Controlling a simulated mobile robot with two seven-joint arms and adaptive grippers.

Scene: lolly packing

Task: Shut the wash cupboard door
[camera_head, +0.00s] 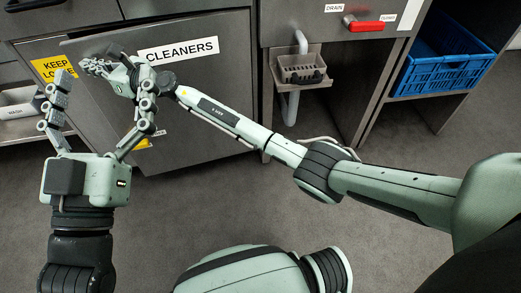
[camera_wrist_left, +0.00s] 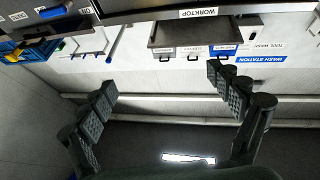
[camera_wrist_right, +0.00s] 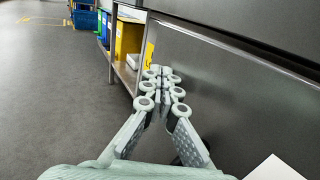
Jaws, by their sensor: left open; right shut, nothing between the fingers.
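The grey cupboard door (camera_head: 200,105) has a white "CLEANERS" label (camera_head: 178,50) and stands below the drawer fronts. Its free left edge looks swung out from the cabinet front, so it seems partly open; the exact gap is hard to judge. In the right wrist view the door (camera_wrist_right: 245,95) runs along the right side. My right gripper (camera_head: 88,64) is shut and empty at the door's upper left, close to its face; I cannot tell whether it touches. It also shows in the right wrist view (camera_wrist_right: 162,74). My left gripper (camera_head: 103,80) is open and empty, nearer me.
A red handle (camera_head: 368,25), a small grey basket (camera_head: 302,69) and a blue crate (camera_head: 442,60) are to the right. The grey floor (camera_head: 220,215) in front is clear of objects.

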